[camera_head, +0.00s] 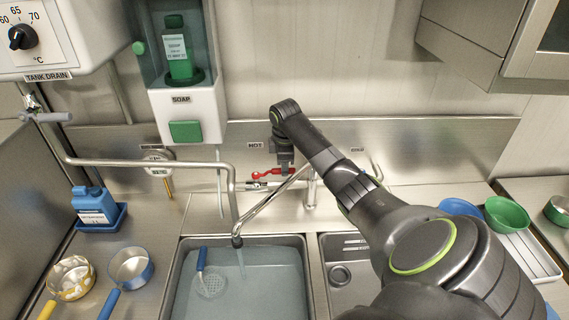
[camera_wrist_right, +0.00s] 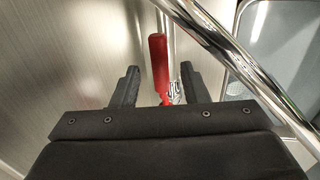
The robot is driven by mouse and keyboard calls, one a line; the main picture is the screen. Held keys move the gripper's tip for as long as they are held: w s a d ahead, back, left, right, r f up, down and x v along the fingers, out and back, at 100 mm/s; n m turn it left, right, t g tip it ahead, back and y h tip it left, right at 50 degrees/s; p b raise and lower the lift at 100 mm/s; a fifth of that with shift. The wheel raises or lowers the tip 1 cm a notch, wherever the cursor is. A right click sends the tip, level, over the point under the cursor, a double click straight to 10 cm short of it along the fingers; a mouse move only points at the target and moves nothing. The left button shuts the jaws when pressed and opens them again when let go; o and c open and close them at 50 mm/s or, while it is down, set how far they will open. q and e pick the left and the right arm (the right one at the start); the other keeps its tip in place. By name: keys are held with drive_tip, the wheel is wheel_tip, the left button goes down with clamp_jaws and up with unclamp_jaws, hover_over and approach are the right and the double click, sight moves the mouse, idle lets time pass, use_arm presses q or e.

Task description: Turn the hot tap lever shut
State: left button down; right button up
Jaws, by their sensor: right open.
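The hot tap lever (camera_head: 268,174) is red and sits below the HOT label (camera_head: 256,145), at the back of the sink. In the right wrist view the red lever (camera_wrist_right: 158,60) points up the picture in the gap between my two fingers. My right gripper (camera_head: 285,165) reaches down over the lever from above; it is open, with a finger on each side in the wrist view (camera_wrist_right: 160,82). Space shows between fingers and lever there. A thin stream of water (camera_head: 241,263) runs from the spout (camera_head: 237,240). My left gripper is not in view.
The water-filled left basin (camera_head: 178,278) holds a blue-handled skimmer (camera_head: 203,265). A chrome pipe (camera_head: 270,200) slants close to my right gripper. Pans (camera_head: 130,267) stand at left, and bowls (camera_head: 506,215) on a rack at right. The soap dispenser (camera_head: 185,105) hangs on the wall.

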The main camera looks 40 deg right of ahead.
drive_tip(key=shift+w+d+f, duration=0.1)
drive_tip(key=shift+w+f, duration=0.05)
drive_tip(key=shift+f, duration=0.85)
clamp_jaws()
